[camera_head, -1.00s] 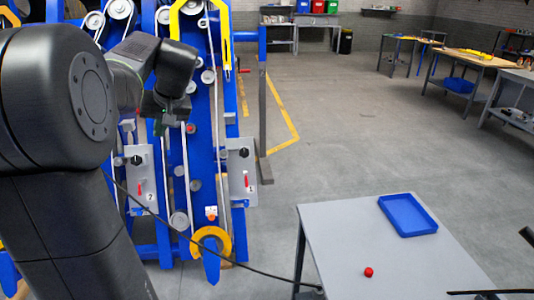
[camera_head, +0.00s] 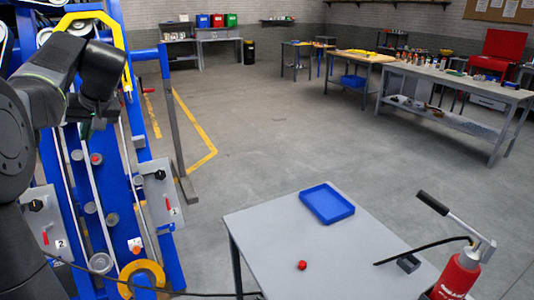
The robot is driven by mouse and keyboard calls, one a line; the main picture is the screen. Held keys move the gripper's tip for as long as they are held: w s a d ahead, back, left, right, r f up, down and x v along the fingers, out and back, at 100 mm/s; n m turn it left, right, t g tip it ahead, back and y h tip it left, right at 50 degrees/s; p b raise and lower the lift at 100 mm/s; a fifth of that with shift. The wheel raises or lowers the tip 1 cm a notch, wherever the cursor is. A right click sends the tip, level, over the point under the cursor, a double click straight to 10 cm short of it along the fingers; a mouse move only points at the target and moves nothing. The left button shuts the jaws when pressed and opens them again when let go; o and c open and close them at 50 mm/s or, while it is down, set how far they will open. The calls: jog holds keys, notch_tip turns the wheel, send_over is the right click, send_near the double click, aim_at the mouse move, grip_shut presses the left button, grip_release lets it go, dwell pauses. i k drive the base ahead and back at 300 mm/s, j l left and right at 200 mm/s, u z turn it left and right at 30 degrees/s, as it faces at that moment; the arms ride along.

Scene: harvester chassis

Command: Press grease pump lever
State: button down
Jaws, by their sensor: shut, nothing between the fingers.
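The grease pump (camera_head: 457,278) is a red cylinder with white lettering at the lower right, its bottom cut off by the picture edge. Its lever (camera_head: 458,221) is a grey rod that slants up and left from the silver pump head to a black handle grip (camera_head: 432,202). A black hose leaves the head to the left. My gripper (camera_head: 98,122) is at the upper left, in front of the blue harvester chassis (camera_head: 122,214), far from the lever. It is shut and empty; its fingertips are small and dark in this view.
A grey table (camera_head: 262,228) stands left of the pump, with a blue tray (camera_head: 327,203), a red ball-like cap (camera_head: 302,265) and a black block (camera_head: 408,263) on it. Workbenches (camera_head: 455,85) line the back right. The floor between is clear.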

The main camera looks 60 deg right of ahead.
aim_at(442, 210)
jog(key=z, duration=0.45)
jog(key=l+z, duration=0.1)
jog(key=z, duration=1.3)
jog(key=i+z, duration=0.1)
jog(key=z, duration=0.4)
jog(key=l+z, duration=0.1)
jog(key=z, duration=0.35)
